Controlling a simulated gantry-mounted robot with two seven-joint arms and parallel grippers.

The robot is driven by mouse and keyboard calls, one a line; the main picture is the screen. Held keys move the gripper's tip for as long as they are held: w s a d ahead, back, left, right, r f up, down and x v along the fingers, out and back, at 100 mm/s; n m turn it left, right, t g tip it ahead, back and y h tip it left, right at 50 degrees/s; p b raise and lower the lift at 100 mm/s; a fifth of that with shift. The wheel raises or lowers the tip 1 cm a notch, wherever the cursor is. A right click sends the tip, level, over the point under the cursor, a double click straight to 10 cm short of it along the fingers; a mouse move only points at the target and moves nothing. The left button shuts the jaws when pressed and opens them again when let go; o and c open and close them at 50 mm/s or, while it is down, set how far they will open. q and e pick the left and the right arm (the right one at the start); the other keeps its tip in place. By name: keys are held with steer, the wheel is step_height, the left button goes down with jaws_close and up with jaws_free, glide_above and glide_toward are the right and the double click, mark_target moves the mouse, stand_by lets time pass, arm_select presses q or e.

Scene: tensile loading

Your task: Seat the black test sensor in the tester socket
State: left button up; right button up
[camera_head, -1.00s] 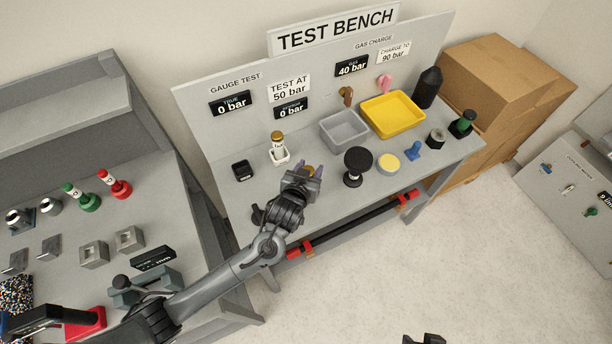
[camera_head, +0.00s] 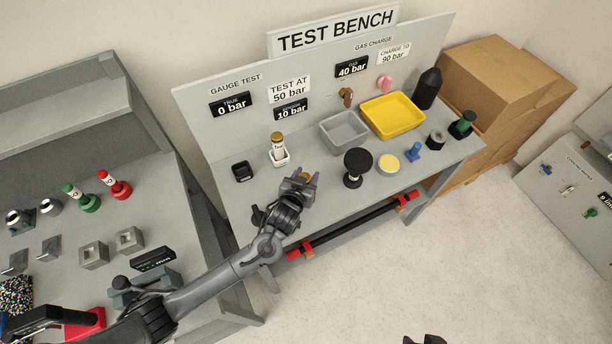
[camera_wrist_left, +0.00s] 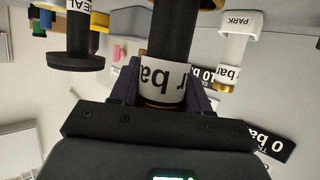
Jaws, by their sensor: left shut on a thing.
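My left gripper (camera_head: 306,177) is over the front part of the test bench, left of the black round knob. It is shut on the black test sensor, whose gold end (camera_head: 304,175) shows between the fingers. In the left wrist view the sensor (camera_wrist_left: 176,40) is a black cylinder with a white "bar" label and a gold end, between the dark fingers (camera_wrist_left: 160,90). Its far end runs to the top edge of that view. The gripper hides the spot below it in the head view, so I cannot tell how the sensor sits in the tester socket. The sensor display (camera_head: 291,109) reads 10 bar.
A white-bodied sensor (camera_head: 278,143) stands in the white park holder (camera_head: 280,160). A black square holder (camera_head: 242,171) is left of it. The black knob (camera_head: 358,161), grey tray (camera_head: 344,131) and yellow tray (camera_head: 393,116) are to the right. A dark part shows at the bottom edge.

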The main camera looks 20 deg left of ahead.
arm_select(q)
steer(key=shift+f, duration=0.15)
steer(key=o, duration=1.2)
steer(key=v, duration=1.2)
steer(key=s+a+f+m+g, duration=0.1)
steer(key=s+g, duration=0.4)
steer(key=s, duration=0.5)
steer(key=s+a+f+m+g, duration=0.1)
steer(key=s+a+g, duration=0.2)
steer(key=s, duration=0.8)
steer(key=shift+s+a+g+h+p, duration=0.3)
steer(key=shift+a+g+p, duration=0.05)
steer(key=shift+g, duration=0.65)
